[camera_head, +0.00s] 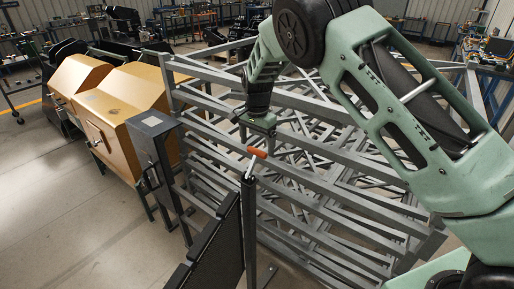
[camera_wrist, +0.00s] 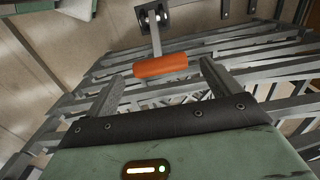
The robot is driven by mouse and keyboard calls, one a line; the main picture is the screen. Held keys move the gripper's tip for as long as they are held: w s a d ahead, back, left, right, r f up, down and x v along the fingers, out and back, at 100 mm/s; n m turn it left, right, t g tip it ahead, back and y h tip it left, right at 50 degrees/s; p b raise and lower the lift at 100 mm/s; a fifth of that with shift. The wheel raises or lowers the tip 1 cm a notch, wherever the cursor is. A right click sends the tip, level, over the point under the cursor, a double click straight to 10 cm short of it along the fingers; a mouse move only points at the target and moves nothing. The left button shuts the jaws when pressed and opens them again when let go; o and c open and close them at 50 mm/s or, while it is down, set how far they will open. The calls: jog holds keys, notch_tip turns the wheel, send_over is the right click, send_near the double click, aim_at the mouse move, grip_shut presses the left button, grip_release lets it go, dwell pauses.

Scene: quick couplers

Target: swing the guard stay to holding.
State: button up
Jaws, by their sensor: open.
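The guard stay is a short grey bar with an orange grip (camera_head: 257,152) at its end. In the head view it rises from the top of an upright post (camera_head: 249,225) beside a dark panel. In the wrist view the orange grip (camera_wrist: 160,65) lies crosswise between and ahead of my fingertips, and its bar (camera_wrist: 155,36) runs up to a dark pivot fitting (camera_wrist: 153,16). My gripper (camera_head: 258,141) is just above the grip in the head view. In the wrist view my gripper (camera_wrist: 161,70) is open, with one finger on either side. I cannot tell whether a finger touches the grip.
Grey slatted frames (camera_head: 330,185) fill the space behind and right of the stay. The dark panel (camera_head: 212,245) stands in front. A grey box on a post (camera_head: 153,140) and yellow-brown cabinets (camera_head: 125,105) stand at left. Open floor lies at the lower left.

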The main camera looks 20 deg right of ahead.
aim_at(257, 150)
jog(key=shift+f+p, duration=0.55)
jog(key=shift+f, duration=1.5)
jog(key=shift+c, duration=0.3)
jog(key=c, duration=1.3)
